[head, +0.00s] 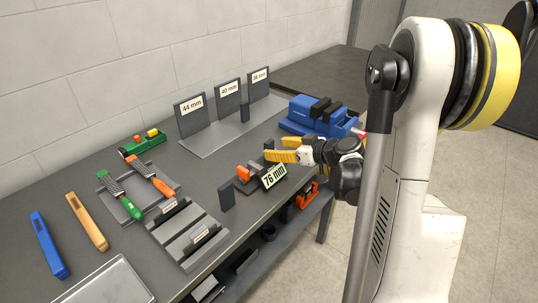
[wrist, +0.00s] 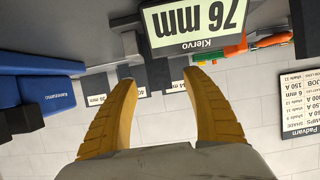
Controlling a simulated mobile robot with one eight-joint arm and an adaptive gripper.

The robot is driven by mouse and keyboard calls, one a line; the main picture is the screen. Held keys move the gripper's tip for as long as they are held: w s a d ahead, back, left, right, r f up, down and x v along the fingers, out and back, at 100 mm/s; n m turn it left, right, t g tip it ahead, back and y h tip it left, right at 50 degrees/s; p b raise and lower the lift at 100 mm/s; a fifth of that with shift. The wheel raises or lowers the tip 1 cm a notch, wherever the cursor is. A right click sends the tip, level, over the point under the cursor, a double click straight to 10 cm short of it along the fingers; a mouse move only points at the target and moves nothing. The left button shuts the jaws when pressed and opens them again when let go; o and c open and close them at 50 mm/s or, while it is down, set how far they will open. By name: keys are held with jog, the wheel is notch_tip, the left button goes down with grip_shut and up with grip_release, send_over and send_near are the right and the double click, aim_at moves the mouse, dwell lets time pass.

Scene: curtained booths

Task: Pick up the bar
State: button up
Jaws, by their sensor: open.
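Several plain dark upright pieces could be the bar, and I cannot tell which one is meant. One (head: 226,196) stands at the bench's front edge, left of the 76 mm sign (head: 274,176).
A blue vise (head: 312,117) stands behind my gripper. The 76 mm sign, with an orange part beside it, is close below. Dark plates marked 44, 40 and 36 mm (head: 191,116) stand at the back. Files (head: 125,197), grey blocks and a tray (head: 105,283) occupy the left.

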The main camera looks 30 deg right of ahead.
aim_at(271, 146)
jog(key=b+x, duration=0.1)
jog(key=x, duration=0.3)
jog(key=shift+w, duration=0.1)
jog(key=shift+d+r, duration=0.1)
grip_shut()
